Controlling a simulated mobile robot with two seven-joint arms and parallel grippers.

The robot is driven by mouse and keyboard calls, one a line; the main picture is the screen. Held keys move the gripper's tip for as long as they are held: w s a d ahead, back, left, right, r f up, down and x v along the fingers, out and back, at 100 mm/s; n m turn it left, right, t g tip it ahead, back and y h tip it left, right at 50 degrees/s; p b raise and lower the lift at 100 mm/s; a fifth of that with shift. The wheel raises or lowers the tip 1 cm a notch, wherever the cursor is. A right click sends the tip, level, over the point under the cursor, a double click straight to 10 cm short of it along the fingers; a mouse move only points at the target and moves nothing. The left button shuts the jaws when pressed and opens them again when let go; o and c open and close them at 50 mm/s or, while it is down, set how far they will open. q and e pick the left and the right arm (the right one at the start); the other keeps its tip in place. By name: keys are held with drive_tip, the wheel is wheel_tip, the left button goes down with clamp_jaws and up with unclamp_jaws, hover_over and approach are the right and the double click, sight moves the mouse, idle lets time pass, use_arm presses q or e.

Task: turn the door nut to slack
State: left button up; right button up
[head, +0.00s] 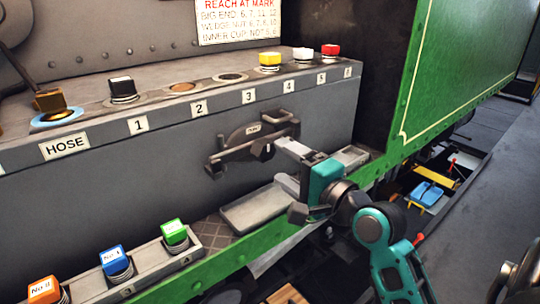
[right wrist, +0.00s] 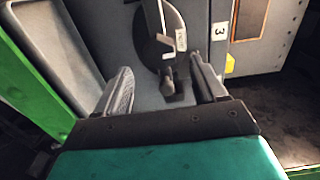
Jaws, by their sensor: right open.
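The door (head: 238,135) is a dark round plate on the grey side wall, with a bar across it and a small label. The door nut (head: 264,151) looks like a small dark handle at its front. In the right wrist view the nut (right wrist: 168,80) shows as a short stub between the fingers. My right gripper (head: 282,166) faces the door from the right, open, its fingers to either side of the nut with gaps. In the right wrist view the gripper (right wrist: 163,85) holds nothing. My left gripper is out of view.
A grey tray (head: 262,207) lies on the ledge below the door. Coloured caps, including a green one (head: 174,232) and a blue one (head: 114,259), stand at lower left. Numbered holes and caps line the top edge. A green panel (head: 460,60) stands at right.

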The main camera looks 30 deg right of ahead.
sight(268, 153)
drive_tip(key=shift+w+a, duration=0.2)
drive_tip(key=shift+w, duration=2.45)
drive_tip(key=c, duration=1.1)
